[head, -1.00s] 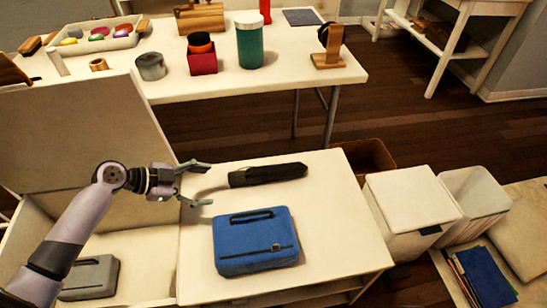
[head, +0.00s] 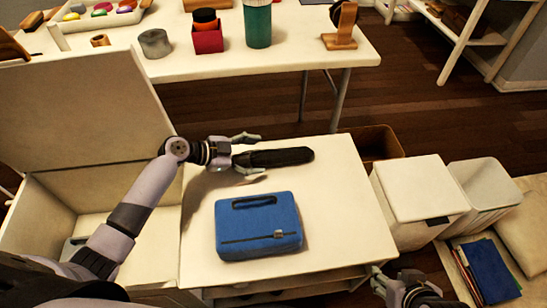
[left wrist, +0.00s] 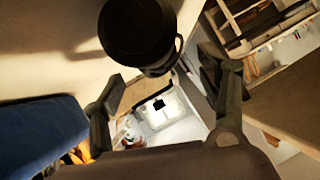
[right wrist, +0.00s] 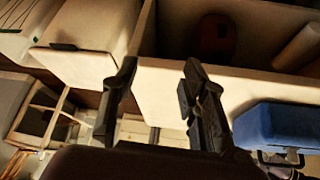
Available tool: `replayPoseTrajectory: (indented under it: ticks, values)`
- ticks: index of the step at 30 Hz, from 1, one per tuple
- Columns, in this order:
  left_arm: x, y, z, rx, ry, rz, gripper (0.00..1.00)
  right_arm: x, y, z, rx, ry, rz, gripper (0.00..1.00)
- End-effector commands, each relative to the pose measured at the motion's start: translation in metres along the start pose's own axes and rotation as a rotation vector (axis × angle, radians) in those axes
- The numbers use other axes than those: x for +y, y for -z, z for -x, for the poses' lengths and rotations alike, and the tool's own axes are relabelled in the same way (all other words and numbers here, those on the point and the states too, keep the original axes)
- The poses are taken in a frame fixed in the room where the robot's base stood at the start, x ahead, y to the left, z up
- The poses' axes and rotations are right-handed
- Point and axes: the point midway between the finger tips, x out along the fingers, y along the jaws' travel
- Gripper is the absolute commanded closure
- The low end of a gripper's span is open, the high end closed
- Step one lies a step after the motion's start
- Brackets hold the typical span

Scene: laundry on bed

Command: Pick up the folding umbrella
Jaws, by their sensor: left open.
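The black folding umbrella (head: 285,157) lies on the white table top, behind the blue case. My left gripper (head: 247,154) is open at the umbrella's left end, with one finger on the far side and one on the near side. In the left wrist view the umbrella's dark round end (left wrist: 140,32) shows ahead of the open fingers (left wrist: 165,95). I cannot tell whether they touch it. My right gripper (head: 379,281) is low, off the front right of the table. Its fingers (right wrist: 155,98) are apart and empty in the right wrist view.
The blue case (head: 258,225) lies on the table top (head: 335,210) in front of the umbrella. A raised white lid (head: 85,110) stands at left. A brown bin (head: 372,142) and white bins (head: 420,190) stand at right. A second table (head: 290,75) is behind.

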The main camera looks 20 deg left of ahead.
Motion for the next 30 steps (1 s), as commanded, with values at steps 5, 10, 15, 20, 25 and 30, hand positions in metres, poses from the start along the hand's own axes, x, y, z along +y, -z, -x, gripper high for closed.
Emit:
replayPoseTrajectory:
  ticks: [5, 10, 15, 20, 25, 30]
  values:
    - [0.004, 0.004, -0.022, 0.003, -0.001, 0.001, 0.33, -0.001, 0.008, -0.002, 0.037, 0.002, 0.001, 0.60]
    - [0.004, 0.004, -0.045, 0.002, 0.001, 0.001, 0.33, -0.003, 0.023, -0.004, 0.110, 0.007, 0.003, 0.60]
    - [0.005, 0.004, -0.052, 0.000, -0.001, 0.000, 0.33, -0.004, 0.030, -0.004, 0.139, 0.008, 0.004, 0.60]
    - [0.005, 0.004, -0.052, 0.000, -0.001, 0.000, 0.33, -0.004, 0.030, -0.004, 0.139, 0.008, 0.004, 0.60]
    - [0.005, 0.004, -0.052, 0.000, -0.001, 0.000, 0.44, -0.004, 0.030, -0.004, 0.138, 0.008, 0.004, 0.60]
    - [0.005, 0.004, -0.052, 0.000, -0.001, 0.000, 0.55, -0.004, 0.030, -0.004, 0.138, 0.008, 0.004, 0.60]
